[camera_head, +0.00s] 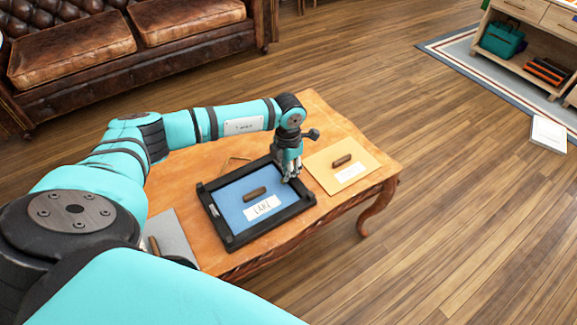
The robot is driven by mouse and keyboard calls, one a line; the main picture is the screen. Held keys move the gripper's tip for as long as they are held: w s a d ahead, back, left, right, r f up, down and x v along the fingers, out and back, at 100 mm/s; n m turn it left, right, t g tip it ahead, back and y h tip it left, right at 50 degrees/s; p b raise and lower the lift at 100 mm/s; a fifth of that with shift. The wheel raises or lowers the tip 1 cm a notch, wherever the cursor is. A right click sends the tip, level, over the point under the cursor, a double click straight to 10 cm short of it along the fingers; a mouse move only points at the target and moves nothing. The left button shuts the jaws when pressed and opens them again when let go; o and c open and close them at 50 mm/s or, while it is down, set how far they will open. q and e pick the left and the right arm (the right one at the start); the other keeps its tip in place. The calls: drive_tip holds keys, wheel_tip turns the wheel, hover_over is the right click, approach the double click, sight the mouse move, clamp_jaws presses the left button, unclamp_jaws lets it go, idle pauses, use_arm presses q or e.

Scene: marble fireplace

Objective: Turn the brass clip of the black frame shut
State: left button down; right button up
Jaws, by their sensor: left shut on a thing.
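The black frame (270,235) lies flat on the wooden table, around a blue panel (235,204). On the panel are a brown bar and a white label that appears to read "LAKE". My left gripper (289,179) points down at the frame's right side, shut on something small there. The fingers hide what they hold, and I cannot make out the brass clip under them. A small pale piece (213,210) shows on the frame's left side. My right gripper is not in view.
A tan panel (361,157) with a brown bar and label lies right of the frame. A grey panel (172,230) lies to the left, partly behind my arm. A thin brass-coloured outline (233,160) lies behind the frame. Open floor surrounds the table's right side.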

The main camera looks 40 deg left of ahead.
use_arm(q)
drive_tip(key=shift+w+m, duration=0.1)
drive_tip(key=shift+m, duration=0.4)
drive_tip(key=c, duration=1.5)
unclamp_jaws()
drive_tip(key=shift+o, duration=0.2)
wheel_tip(320, 180, up, 12)
